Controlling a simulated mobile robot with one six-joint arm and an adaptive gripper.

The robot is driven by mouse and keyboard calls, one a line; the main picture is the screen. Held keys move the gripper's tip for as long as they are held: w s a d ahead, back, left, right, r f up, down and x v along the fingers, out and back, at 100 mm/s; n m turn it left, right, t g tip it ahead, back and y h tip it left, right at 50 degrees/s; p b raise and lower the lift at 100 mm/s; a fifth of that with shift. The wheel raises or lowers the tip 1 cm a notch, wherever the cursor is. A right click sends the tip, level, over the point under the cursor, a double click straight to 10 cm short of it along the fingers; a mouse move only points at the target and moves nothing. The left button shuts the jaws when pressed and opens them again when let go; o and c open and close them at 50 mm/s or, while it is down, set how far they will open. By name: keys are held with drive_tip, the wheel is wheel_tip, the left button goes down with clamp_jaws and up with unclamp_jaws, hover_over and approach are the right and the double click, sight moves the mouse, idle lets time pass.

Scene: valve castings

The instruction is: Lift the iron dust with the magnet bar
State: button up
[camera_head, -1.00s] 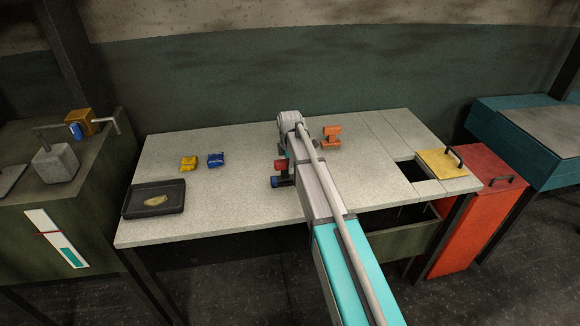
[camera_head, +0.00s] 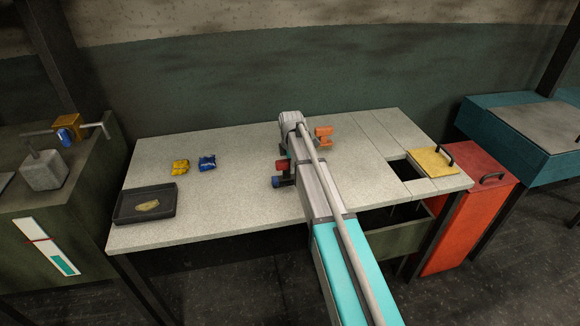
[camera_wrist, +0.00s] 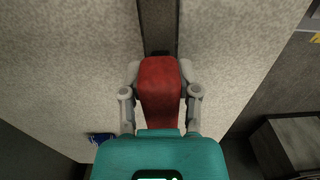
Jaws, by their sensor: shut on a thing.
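My gripper (camera_wrist: 160,88) is shut on a red block-like piece (camera_wrist: 159,82), which I take to be the magnet bar, its dark end pointing to the top of the wrist view. In the head view the red piece (camera_head: 281,164) shows beside my arm's end, over the middle of the bench, with a blue part (camera_head: 278,181) below it. My gripper's fingers are mostly hidden there. A black tray (camera_head: 125,212) at the bench's left front holds a small pale tan heap (camera_head: 148,205). I cannot tell whether that is the iron dust.
The grey bench (camera_head: 235,222) carries a yellow piece (camera_head: 181,167), a blue piece (camera_head: 208,163) and an orange piece (camera_head: 324,136). At its right are an opening, a yellow lid (camera_head: 432,165) with a handle, and a red bin (camera_head: 470,205). Bench space between tray and arm is clear.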

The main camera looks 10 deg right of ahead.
drive_tip(key=shift+d+f, duration=0.1)
drive_tip(key=shift+d, duration=1.65)
drive_tip(key=shift+d, duration=0.1)
drive_tip(key=shift+w+d, duration=0.15)
drive_tip(key=shift+d, duration=1.4)
drive_tip(key=shift+d, duration=0.1)
drive_tip(key=shift+d, duration=1.65)
drive_tip(key=shift+w+r+p, duration=0.1)
drive_tip(key=shift+r+p, duration=2.75)
drive_tip(key=shift+r, duration=0.05)
